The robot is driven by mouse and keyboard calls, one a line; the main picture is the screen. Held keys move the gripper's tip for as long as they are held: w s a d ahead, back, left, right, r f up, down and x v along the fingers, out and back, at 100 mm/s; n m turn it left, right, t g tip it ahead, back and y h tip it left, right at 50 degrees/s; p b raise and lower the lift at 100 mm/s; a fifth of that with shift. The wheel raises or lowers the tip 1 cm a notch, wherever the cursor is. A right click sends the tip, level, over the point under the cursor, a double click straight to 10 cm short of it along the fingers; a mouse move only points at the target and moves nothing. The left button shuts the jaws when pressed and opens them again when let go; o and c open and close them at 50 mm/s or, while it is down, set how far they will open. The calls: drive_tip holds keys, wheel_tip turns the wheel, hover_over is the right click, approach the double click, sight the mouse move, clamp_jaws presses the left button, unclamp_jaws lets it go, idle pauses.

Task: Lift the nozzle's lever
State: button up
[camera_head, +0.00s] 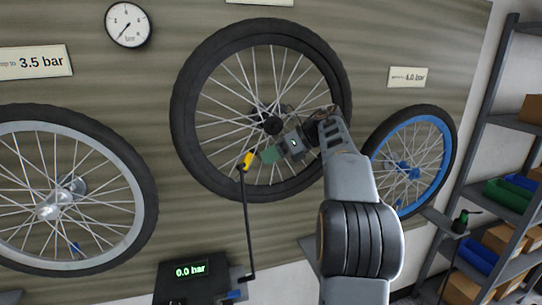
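A small yellow piece (246,160), which looks like the nozzle, is at the top end of a thin dark hose (249,225), in front of the lower left rim of the middle wheel. Its lever cannot be made out separately. My gripper (267,155) reaches in from the right, its greenish end close beside the yellow piece. Whether they touch, and whether the fingers are open or shut, cannot be told. The hose runs down to a dark pump box (189,278) whose display reads 0.0 bar.
The middle wheel (186,125) has a black tyre. A silver-rimmed wheel (146,190) is at left, a blue-rimmed wheel (447,150) at right. A round gauge (129,25) and a 3.5 bar sign (35,62) are on the wall. Shelves (505,120) with bins stand far right.

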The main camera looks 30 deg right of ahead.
drive_tip(key=shift+o, duration=1)
drive_tip(key=p+v, duration=0.3)
drive_tip(key=v, duration=1.1)
drive_tip(key=shift+a, duration=0.15)
